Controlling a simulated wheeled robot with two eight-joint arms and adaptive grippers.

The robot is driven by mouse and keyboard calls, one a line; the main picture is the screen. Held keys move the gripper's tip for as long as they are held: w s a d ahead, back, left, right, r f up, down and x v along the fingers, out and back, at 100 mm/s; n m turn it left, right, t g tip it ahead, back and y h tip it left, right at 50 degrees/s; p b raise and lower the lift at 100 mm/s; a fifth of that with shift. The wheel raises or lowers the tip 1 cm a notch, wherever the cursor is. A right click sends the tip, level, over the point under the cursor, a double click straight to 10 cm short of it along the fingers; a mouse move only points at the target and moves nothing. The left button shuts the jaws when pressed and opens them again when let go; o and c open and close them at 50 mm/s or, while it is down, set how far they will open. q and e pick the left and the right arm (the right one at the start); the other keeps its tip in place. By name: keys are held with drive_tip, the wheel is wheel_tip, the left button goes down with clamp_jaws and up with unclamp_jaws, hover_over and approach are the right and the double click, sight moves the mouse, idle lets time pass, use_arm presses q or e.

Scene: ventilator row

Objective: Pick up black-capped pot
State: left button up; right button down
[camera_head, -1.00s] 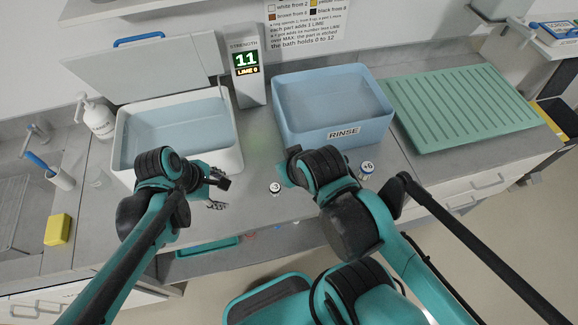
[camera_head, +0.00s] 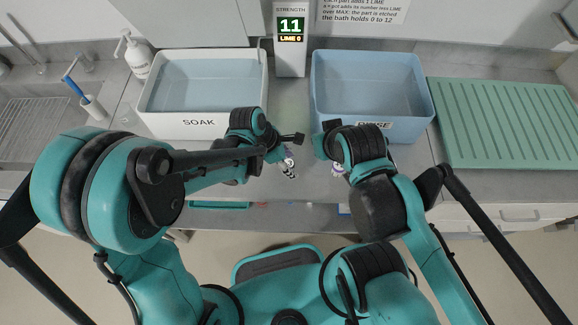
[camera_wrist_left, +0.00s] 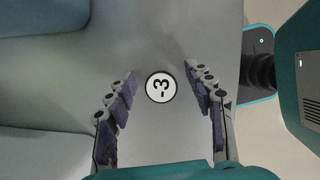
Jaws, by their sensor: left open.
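The black-capped pot (camera_wrist_left: 161,88) shows from above in the left wrist view, a white disc marked -3 with a black rim. It stands on the grey counter between the spread fingers of my left gripper (camera_wrist_left: 161,90), a little beyond their tips, with clear gaps on both sides. In the head view my left gripper (camera_head: 291,155) is over the counter in front of the two basins, and the pot there is mostly hidden by it. My right arm's end (camera_head: 328,142) is close by on the right; its fingers cannot be made out.
A second pot (camera_head: 338,168) stands just right, partly covered by my right arm. The white SOAK basin (camera_head: 198,127) and blue RINSE basin (camera_head: 428,100) stand behind, with the strength display (camera_head: 291,48) between. A green ribbed mat (camera_head: 505,125) lies at right.

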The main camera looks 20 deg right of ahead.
use_arm(q)
drive_tip(key=shift+f, duration=0.15)
clamp_jaws()
